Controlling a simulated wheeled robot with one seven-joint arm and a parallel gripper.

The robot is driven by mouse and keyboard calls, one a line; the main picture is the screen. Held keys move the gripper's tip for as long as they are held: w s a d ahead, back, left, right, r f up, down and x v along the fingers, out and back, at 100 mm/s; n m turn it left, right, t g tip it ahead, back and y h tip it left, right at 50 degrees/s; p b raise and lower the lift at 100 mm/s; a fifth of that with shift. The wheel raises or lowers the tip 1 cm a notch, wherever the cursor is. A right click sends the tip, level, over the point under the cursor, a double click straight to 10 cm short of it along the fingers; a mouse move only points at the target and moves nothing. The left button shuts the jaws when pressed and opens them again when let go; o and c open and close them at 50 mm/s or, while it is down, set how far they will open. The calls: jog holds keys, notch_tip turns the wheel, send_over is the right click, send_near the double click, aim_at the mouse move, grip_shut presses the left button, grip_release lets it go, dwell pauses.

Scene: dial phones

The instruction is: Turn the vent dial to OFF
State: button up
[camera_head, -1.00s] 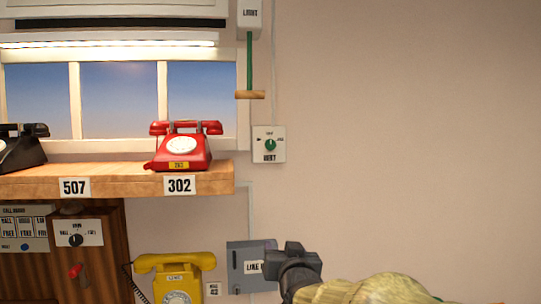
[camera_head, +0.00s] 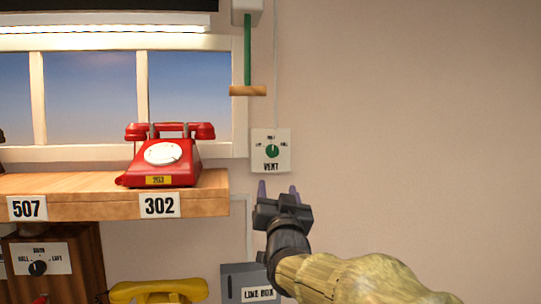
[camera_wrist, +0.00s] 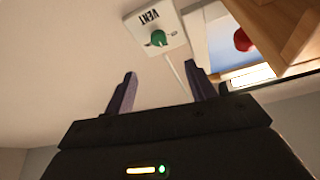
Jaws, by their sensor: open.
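The vent dial (camera_head: 272,151) is a small green knob on a white square plate (camera_head: 270,166) labelled VENT, fixed to the wall right of the window. The small lettering around the knob is too blurred to read. In the wrist view the green knob (camera_wrist: 158,38) shows beyond the fingertips, with the plate tilted and its label inverted. My gripper (camera_head: 278,188) is open and empty, just below the plate in the head view. In the wrist view its two fingers (camera_wrist: 161,74) stand apart, with wall between them and the knob beyond, not touching it.
A wooden shelf (camera_head: 110,208) with a red phone (camera_head: 164,155) is left of the gripper. A green cord with a wooden handle (camera_head: 248,91) hangs above left of the plate. A grey line box (camera_head: 240,284) and yellow phone (camera_head: 158,291) are below. The wall to the right is bare.

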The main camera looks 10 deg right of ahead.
jog(key=p, duration=0.9)
send_near(273, 152)
jog(key=x, duration=0.7)
jog(key=shift+w+r, duration=0.3)
jog(key=shift+w, duration=0.5)
jog(key=c, duration=1)
jog(key=shift+o, duration=0.2)
